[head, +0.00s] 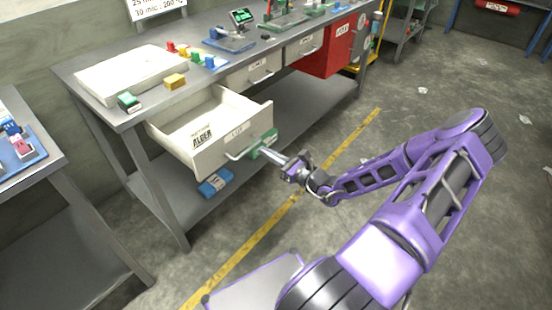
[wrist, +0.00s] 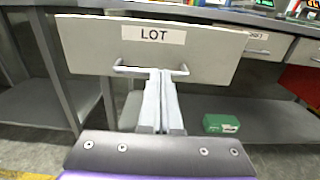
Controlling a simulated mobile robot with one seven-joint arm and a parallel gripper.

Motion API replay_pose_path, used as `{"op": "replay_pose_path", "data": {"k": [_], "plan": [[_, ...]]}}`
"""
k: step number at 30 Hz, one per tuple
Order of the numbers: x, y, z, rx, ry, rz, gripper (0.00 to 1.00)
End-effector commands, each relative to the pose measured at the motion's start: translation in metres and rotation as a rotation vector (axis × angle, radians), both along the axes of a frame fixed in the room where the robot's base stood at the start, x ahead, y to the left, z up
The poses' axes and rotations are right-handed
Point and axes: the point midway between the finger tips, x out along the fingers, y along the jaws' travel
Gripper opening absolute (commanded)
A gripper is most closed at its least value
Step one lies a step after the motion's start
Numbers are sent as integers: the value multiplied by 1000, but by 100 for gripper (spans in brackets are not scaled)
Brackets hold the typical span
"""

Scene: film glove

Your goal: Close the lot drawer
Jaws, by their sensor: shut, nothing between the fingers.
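The lot drawer is a cream box pulled out from under the left part of the workbench, and its front panel (head: 236,133) faces my arm. In the wrist view the front panel (wrist: 207,50) fills the upper middle, with a LOT label and a metal handle (wrist: 122,70) below it.
The grey workbench (head: 215,75) carries a white slab, small coloured blocks and devices. Two other drawers to the right are shut, next to a red cabinet (head: 335,50). A green box (wrist: 221,123) and a blue box (head: 215,183) lie on the lower shelf. Floor in front is open.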

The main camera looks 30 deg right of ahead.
Motion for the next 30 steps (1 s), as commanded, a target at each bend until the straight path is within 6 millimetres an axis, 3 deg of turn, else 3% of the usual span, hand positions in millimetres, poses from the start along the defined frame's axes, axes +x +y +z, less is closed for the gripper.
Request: {"op": "replay_pose_path", "data": {"k": [6,12,30], "plan": [[42,17,-2,0,-1,3,0],[66,25,-1,-2,-1,2,0],[73,27,0,-4,1,2,0]]}}
